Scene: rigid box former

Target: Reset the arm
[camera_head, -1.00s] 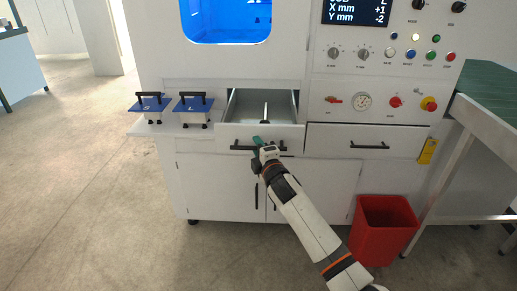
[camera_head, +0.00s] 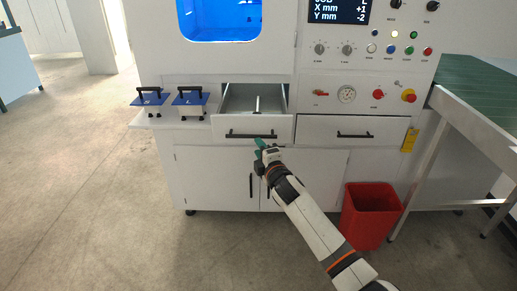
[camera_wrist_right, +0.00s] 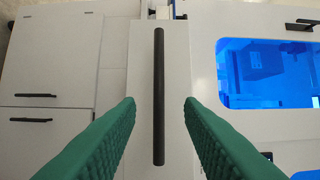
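My right gripper (camera_head: 261,148) is just in front of and below the open left drawer (camera_head: 253,127) in the head view. In the right wrist view its two green fingers (camera_wrist_right: 160,103) are wide apart with nothing between them. The drawer's black handle (camera_wrist_right: 159,97) shows beyond the fingers, lying along the gap and apart from them. In the head view the drawer is pulled out, with a divider inside. My left gripper is not in view.
Two blue plates with black handles, marked S (camera_head: 150,99) and L (camera_head: 189,99), sit on a side shelf. The right drawer (camera_head: 352,132) is shut. A red bin (camera_head: 369,215) stands at the lower right beside a green-topped table (camera_head: 480,95). Open floor lies to the left.

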